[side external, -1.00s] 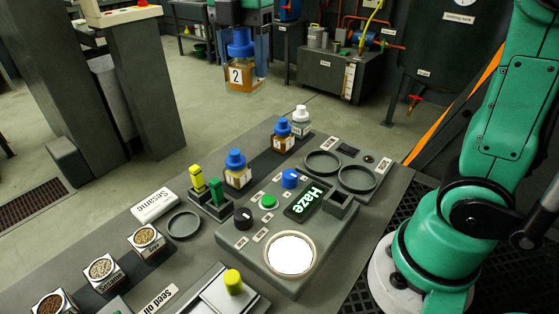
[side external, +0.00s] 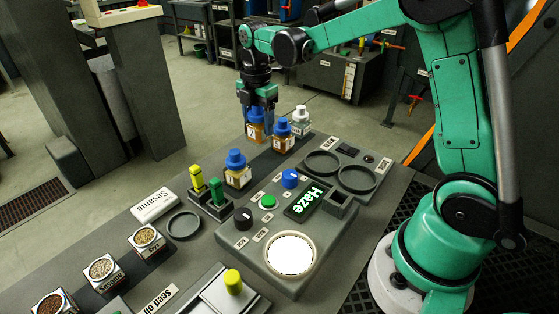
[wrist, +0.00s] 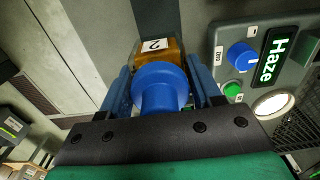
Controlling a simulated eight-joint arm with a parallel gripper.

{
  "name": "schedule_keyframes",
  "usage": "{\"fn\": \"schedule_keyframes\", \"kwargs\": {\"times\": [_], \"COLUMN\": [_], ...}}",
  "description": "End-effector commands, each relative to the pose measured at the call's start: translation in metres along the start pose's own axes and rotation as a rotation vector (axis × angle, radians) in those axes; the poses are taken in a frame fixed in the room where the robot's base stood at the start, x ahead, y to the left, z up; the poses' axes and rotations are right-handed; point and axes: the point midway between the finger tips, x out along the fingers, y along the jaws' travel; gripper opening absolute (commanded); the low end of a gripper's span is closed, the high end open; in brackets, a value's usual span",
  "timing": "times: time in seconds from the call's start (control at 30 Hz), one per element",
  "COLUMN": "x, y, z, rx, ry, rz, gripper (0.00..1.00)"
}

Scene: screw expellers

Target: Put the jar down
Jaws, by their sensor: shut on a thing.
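The jar with amber contents, a blue cap and a "2" label (side external: 255,131) is upright at the far edge of the bench, just left of another blue-capped jar (side external: 283,137). My gripper (side external: 257,112) is shut on it from above. In the wrist view the blue cap (wrist: 160,88) sits between my fingers, with the amber body and label (wrist: 156,47) beyond it. I cannot tell whether the jar's base touches the bench.
A white-capped jar (side external: 300,122) stands to the right, and another blue-capped jar (side external: 237,170) stands nearer. The grey control panel with the "Haze" display (side external: 307,201) has a lit round plate (side external: 290,254). Yellow and green posts (side external: 205,188) stand left of the panel.

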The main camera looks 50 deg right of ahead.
Motion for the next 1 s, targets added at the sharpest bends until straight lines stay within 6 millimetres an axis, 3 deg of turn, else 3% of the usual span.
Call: {"fn": "schedule_keyframes", "kwargs": {"times": [0.1, 0.5, 0.9, 0.93, 1.0], "x": [0.021, 0.066, 0.072, 0.072, 0.072], "y": [0.0, 0.0, 0.0, 0.0, 0.0], "z": [0.0, 0.0, 0.0, 0.0, 0.0], "rx": [0.0, 0.0, 0.0, 0.0, 0.0], "ry": [0.0, 0.0, 0.0, 0.0, 0.0], "rz": [0.0, 0.0, 0.0, 0.0, 0.0], "gripper": [0.0, 0.0, 0.0, 0.6, 0.8]}}
